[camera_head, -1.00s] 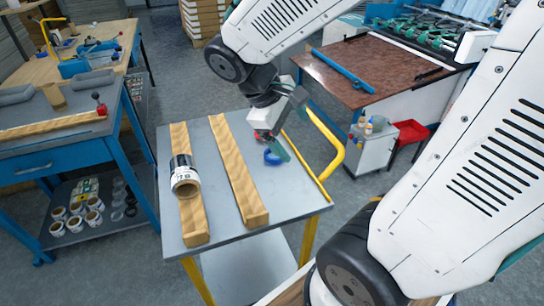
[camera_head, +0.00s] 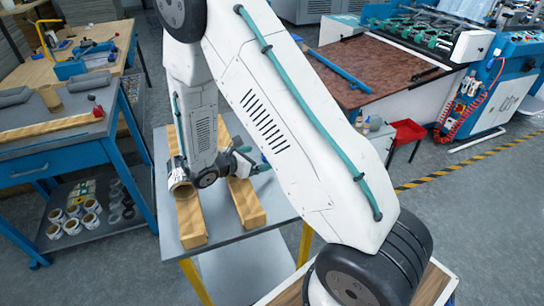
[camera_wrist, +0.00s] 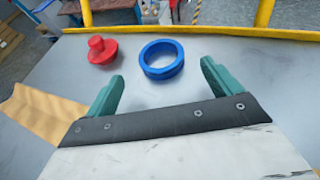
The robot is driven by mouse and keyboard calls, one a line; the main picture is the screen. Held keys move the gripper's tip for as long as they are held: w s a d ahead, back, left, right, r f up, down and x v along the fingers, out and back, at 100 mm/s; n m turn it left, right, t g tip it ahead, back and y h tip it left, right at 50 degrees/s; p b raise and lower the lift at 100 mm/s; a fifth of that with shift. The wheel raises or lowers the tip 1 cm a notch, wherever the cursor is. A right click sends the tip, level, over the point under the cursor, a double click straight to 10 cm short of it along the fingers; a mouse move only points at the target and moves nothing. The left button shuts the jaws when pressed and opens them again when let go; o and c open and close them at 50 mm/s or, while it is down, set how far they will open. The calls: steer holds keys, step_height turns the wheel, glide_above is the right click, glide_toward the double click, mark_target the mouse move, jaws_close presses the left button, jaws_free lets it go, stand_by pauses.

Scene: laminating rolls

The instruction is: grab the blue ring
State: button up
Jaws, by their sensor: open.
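The blue ring (camera_wrist: 162,59) lies flat on the grey top of the cart (camera_wrist: 230,50) in the wrist view. My gripper (camera_wrist: 162,84) is open, with its two green fingers spread apart. The ring is just beyond the fingertips, roughly centred between them, and nothing is held.
A red knobbed piece (camera_wrist: 101,50) stands left of the ring. A wooden bar (camera_wrist: 38,116) lies at the left. A yellow rail (camera_wrist: 225,31) runs along the cart's far edge.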

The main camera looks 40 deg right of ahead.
steer(key=x, duration=0.6)
steer(key=shift+d, duration=0.4)
steer(key=c, duration=1.1)
